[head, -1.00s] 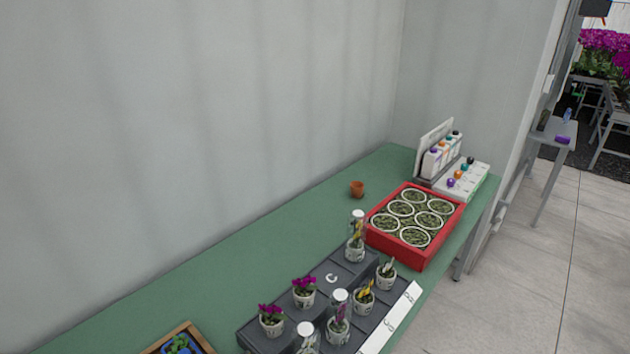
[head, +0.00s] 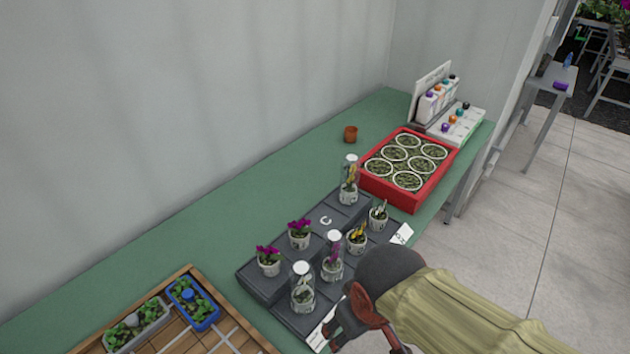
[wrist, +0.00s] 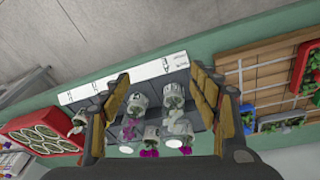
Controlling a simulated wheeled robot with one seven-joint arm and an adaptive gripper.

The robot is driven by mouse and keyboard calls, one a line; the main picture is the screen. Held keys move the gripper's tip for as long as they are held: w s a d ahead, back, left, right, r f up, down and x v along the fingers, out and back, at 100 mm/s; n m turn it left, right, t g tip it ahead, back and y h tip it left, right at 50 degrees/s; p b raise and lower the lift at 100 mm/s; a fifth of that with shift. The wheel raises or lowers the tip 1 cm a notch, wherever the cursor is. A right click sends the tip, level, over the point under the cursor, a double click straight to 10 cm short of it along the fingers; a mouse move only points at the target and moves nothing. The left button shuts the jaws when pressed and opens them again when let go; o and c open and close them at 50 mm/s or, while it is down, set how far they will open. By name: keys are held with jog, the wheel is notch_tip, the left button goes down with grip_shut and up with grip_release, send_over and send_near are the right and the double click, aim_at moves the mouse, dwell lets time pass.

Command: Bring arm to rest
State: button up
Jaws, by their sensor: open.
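My gripper shows in the wrist view (wrist: 158,100) with its two fingers spread wide and nothing between them. Beyond the fingers lies the dark tray (wrist: 200,146) with several small potted orchids, some under clear covers. In the head view my gripper (head: 342,322) reaches in from the lower right, at the near front edge of the dark tray (head: 262,284), partly in front of its white label strip (head: 402,234). My forearm has a tan sleeve. Whether the gripper touches the tray cannot be told.
A red crate (head: 420,202) of round pots stands at the back right of the green table (head: 180,222). A wooden tray (head: 190,338) with blue and grey planters is at lower left.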

jog(key=d+r+m+t, duration=0.3)
jog(key=d+r+m, duration=0.3)
jog(key=d, duration=0.5)
notch_tip(320, 180, up, 2)
jog(key=shift+w+d+r+p, duration=0.1)
jog(key=shift+w+d+p, duration=0.15)
jog(key=shift+d+p, duration=0.05)
